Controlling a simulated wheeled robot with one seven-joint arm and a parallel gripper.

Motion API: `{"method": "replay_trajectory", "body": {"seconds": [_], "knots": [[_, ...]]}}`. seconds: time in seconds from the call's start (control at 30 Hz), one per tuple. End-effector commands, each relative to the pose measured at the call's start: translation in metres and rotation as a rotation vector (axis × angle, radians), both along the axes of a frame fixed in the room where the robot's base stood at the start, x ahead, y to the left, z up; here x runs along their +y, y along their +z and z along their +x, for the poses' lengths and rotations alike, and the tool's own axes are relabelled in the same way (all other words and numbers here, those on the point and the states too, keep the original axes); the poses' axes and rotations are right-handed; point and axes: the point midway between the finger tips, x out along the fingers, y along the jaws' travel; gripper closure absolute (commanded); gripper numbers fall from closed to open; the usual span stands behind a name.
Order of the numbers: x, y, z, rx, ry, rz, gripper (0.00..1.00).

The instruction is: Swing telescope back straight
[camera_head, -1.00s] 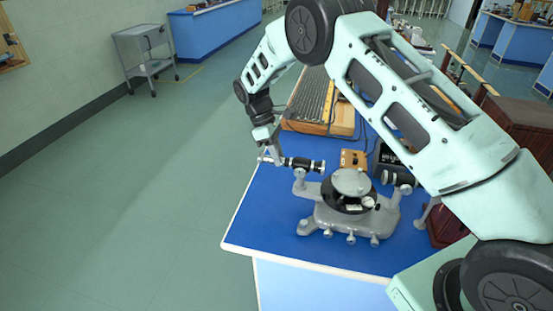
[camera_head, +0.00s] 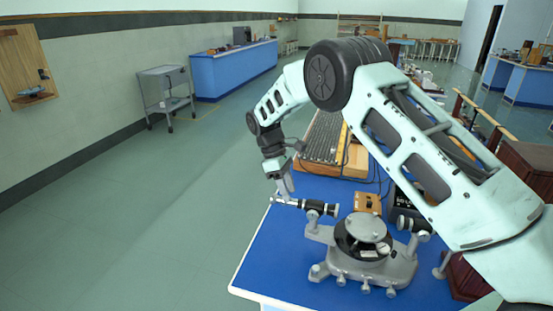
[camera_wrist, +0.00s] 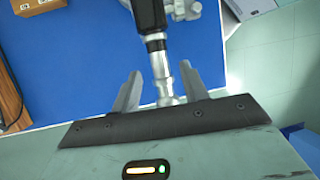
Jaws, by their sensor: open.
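The spectrometer (camera_head: 340,262) stands on the blue bench top, with a grey footed base and a black-rimmed round table in its middle. Its telescope (camera_head: 318,207) is a black and silver tube on the left side, pointing left over the bench's edge. My gripper (camera_head: 285,190) is at the telescope's silver outer end. In the wrist view, the telescope (camera_wrist: 154,45) runs down between the two spread fingers of my gripper (camera_wrist: 160,72), with a gap on each side. The collimator (camera_head: 414,225) is on the right side, partly hidden by my arm.
A wooden-framed grating-like board (camera_head: 325,145) lies behind the spectrometer. A small wooden box (camera_head: 367,202) and a dark box (camera_head: 405,205) stand close behind it. Open floor lies left of the bench. A grey trolley (camera_head: 165,95) stands by the wall.

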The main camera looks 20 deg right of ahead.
Motion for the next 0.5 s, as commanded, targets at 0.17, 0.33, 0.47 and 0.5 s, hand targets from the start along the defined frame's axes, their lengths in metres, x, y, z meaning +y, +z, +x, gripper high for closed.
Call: {"method": "replay_trajectory", "body": {"seconds": [0.17, 0.33, 0.47, 0.5], "knots": [[0.01, 0.035, 0.015, -0.007, 0.002, 0.002, 0.56], [0.019, 0.072, 0.029, -0.006, 0.002, 0.002, 0.56], [0.025, 0.096, 0.038, -0.006, 0.001, 0.002, 0.56], [0.027, 0.103, 0.04, -0.005, 0.001, 0.001, 0.56]]}}
